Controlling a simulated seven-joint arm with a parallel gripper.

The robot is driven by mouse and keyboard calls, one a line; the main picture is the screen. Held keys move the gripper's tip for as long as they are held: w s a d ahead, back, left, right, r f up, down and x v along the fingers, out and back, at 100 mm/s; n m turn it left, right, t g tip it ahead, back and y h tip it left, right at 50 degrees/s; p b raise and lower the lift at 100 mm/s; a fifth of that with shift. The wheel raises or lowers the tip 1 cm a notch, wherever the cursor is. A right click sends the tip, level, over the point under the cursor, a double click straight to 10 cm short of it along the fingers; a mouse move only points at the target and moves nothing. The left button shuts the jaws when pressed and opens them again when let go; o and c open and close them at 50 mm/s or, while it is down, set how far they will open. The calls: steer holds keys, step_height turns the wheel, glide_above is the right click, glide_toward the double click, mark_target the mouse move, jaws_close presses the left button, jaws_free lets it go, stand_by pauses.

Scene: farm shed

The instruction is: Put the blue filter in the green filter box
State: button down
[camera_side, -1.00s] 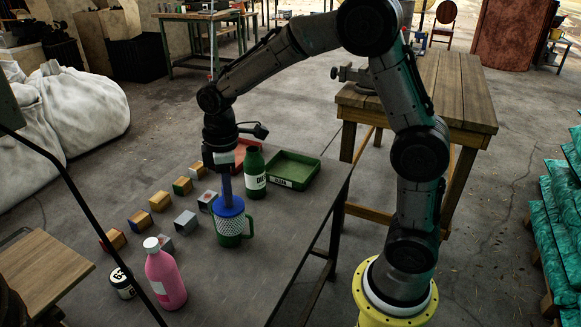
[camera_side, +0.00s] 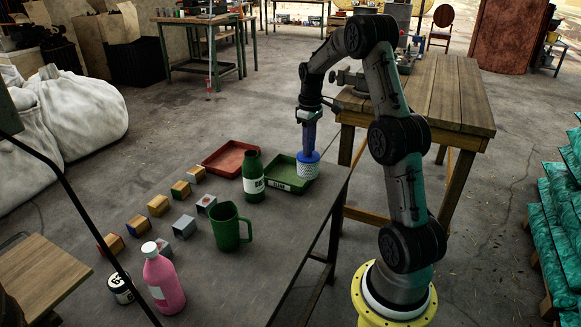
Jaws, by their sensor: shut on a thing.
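The blue filter (camera_side: 308,168), a blue-topped cylinder with a white mesh side, is upright at the right end of the green filter box (camera_side: 281,181). The filter's lower end overlaps the box's inside in this view. I cannot tell whether it touches the box floor.
A green bottle (camera_side: 253,177) stands just left of the box, and a red tray (camera_side: 229,159) lies behind it. A green mug (camera_side: 231,228), a pink bottle (camera_side: 163,279), a dark jar (camera_side: 121,287) and several small blocks stand on the grey table (camera_side: 262,255).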

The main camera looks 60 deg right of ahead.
steer(key=w+d+f, duration=0.9)
steer(key=f, duration=0.3)
steer(key=shift+w+d+f, duration=0.25)
steer(key=shift+d+f, duration=0.05)
steer(key=shift+f, duration=0.1)
steer(key=shift+f, duration=0.1)
steer(key=c, duration=0.7)
jaws_free()
steer(key=shift+f, duration=0.1)
